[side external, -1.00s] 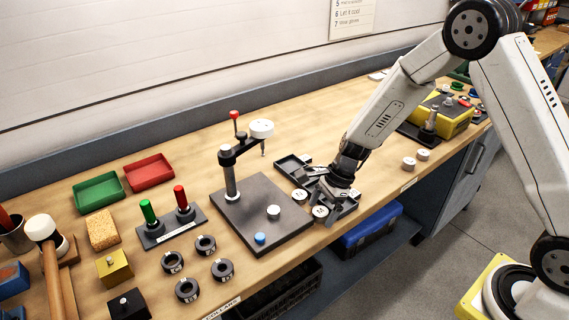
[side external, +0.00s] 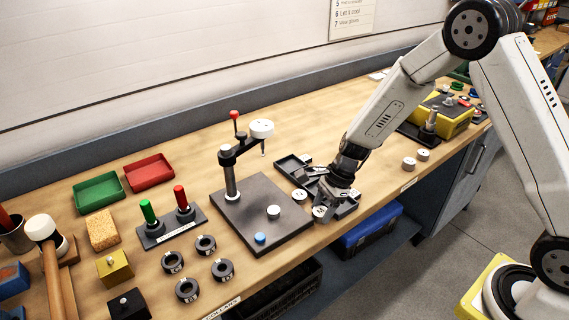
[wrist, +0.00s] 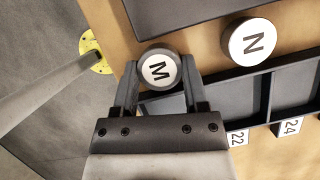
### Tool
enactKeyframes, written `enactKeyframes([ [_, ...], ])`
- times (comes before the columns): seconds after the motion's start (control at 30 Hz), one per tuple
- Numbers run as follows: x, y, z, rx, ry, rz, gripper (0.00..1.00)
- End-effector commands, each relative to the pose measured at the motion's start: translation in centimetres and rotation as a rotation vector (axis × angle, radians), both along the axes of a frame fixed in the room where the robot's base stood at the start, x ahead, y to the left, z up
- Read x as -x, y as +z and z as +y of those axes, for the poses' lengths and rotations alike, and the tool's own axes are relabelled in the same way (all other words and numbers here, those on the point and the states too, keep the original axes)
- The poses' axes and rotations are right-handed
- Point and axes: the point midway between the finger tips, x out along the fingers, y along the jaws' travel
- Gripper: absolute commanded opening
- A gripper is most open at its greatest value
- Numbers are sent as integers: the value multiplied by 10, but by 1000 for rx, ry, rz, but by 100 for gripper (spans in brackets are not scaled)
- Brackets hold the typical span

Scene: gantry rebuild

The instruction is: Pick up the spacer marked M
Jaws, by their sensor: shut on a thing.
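The spacer marked M (wrist: 158,70) is a round white-topped disc with a black letter. In the wrist view it sits between the two fingers of my gripper (wrist: 159,66), which is shut on its sides. In the side view my gripper (side external: 323,211) is low at the bench's front edge, right of the black base plate, and partly hides the M spacer (side external: 319,212). I cannot tell whether the spacer is clear of the bench. A similar spacer marked N (wrist: 253,42) stands apart to the right in the wrist view; it is also in the side view (side external: 299,196).
A black compartment tray (wrist: 240,97) with labels 22 and 24 lies close beside my gripper. The black base plate (side external: 255,199) carries a post with a red-knobbed lever arm (side external: 238,148). Two pale discs (side external: 416,160) stand right of my wrist. The bench edge is close in front.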

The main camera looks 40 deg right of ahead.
Motion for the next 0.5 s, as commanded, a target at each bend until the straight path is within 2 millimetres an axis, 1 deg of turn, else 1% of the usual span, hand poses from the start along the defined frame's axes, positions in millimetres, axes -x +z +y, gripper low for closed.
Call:
enactKeyframes([
  [0.27,0,6,0,-1,0,-1,0],
  [0.37,-1,12,0,0,1,-3,0],
  [0.5,-1,26,0,-1,1,-3,0],
])
